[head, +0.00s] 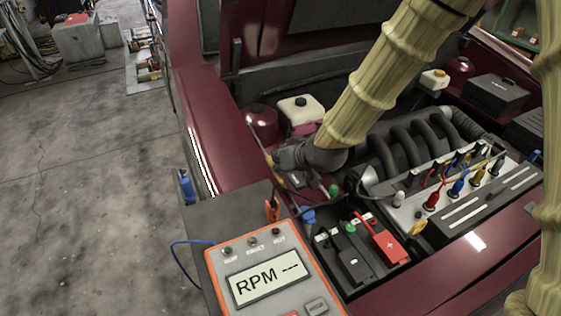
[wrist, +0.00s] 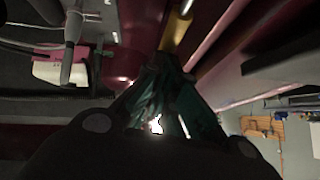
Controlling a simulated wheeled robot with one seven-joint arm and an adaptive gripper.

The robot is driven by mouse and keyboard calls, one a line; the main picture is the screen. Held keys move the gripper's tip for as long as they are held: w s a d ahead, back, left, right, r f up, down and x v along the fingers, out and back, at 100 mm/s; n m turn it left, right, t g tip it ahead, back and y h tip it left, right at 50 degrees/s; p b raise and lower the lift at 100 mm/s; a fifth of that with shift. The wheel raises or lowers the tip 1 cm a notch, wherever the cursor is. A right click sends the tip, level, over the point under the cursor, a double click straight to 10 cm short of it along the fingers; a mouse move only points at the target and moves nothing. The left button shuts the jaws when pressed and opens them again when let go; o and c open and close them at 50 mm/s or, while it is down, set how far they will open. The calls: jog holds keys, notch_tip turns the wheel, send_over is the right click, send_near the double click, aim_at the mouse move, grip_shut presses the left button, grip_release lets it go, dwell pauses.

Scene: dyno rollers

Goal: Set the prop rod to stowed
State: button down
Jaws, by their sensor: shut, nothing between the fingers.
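My gripper (wrist: 165,62) is shut and empty; its dark green fingers meet at the tips in the wrist view. A yellowish rod (wrist: 177,28), which looks like the prop rod, lies just beyond the fingertips. I cannot tell whether they touch it. In the head view a thin rod (head: 257,143) slants along the left side of the engine bay, beside my dark gripper (head: 278,160). My gripper and arm hide part of that area, and the rod's ends are unclear. The dark red hood (head: 290,28) stands raised above the bay.
A white tank with a black cap (head: 300,107) and a dark red dome (head: 260,120) stand close to my gripper. A battery (head: 345,258) and an RPM meter (head: 265,275) are nearer. Open floor (head: 90,180) lies to the left of the car.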

jog(key=shift+s+f, duration=0.15)
jog(key=shift+f, duration=0.05)
jog(key=w+r+p+v, duration=0.1)
jog(key=p+v, duration=0.1)
jog(key=v, duration=1.1)
jog(key=shift+w+r, duration=0.15)
jog(key=shift+r, duration=0.05)
jog(key=shift+r, duration=0.1)
